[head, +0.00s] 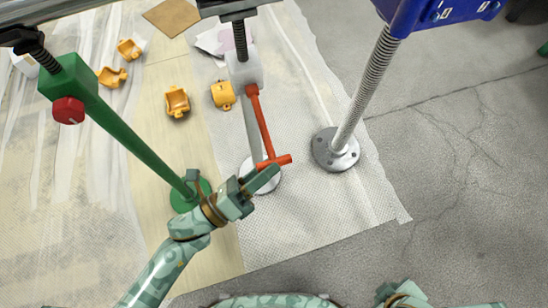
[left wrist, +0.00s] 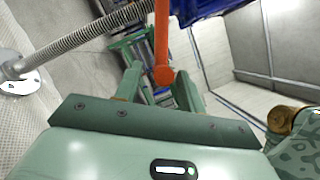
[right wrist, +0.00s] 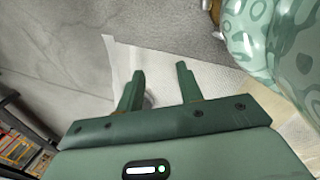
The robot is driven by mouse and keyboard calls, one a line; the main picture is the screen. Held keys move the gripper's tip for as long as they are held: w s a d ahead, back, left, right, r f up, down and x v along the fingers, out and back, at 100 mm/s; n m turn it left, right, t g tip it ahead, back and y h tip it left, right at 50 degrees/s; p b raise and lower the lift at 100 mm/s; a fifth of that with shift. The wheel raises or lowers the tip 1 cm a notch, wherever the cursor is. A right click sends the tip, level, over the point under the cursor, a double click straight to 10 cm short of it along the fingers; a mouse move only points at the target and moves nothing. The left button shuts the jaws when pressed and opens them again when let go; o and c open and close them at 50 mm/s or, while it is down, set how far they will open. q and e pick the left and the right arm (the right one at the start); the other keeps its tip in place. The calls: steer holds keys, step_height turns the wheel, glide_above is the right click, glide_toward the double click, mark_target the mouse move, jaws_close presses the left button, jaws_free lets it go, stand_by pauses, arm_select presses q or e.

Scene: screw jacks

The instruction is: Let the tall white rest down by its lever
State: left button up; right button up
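The tall white rest stands in the head view's middle, with a white collar (head: 244,70), a grey post and a round white foot (head: 268,178) on the floor sheeting. Its red lever (head: 263,125) slants down from the collar and ends in a crossbar. My left gripper (head: 262,178) is at the crossbar, partly overlapping it. In the left wrist view the red lever (left wrist: 162,45) shows between the spread fingers, with a gap on each side. My right gripper (right wrist: 160,72) is open and empty above the floor in the right wrist view.
A green jack (head: 140,130) with a red knob (head: 68,110) stands left. A blue-topped screw jack (head: 365,90) stands right. Several yellow pieces (head: 177,102) lie behind on the floor. Bare concrete (head: 460,180) is free at the right.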

arm_select(q)
steer(key=shift+x, duration=1.3)
arm_select(e)
steer(key=shift+w+a, duration=0.35)
steer(key=shift+a, duration=0.05)
arm_select(q)
jaws_close()
arm_select(e)
steer(key=shift+r, duration=0.1)
arm_select(q)
steer(key=shift+r, duration=0.1)
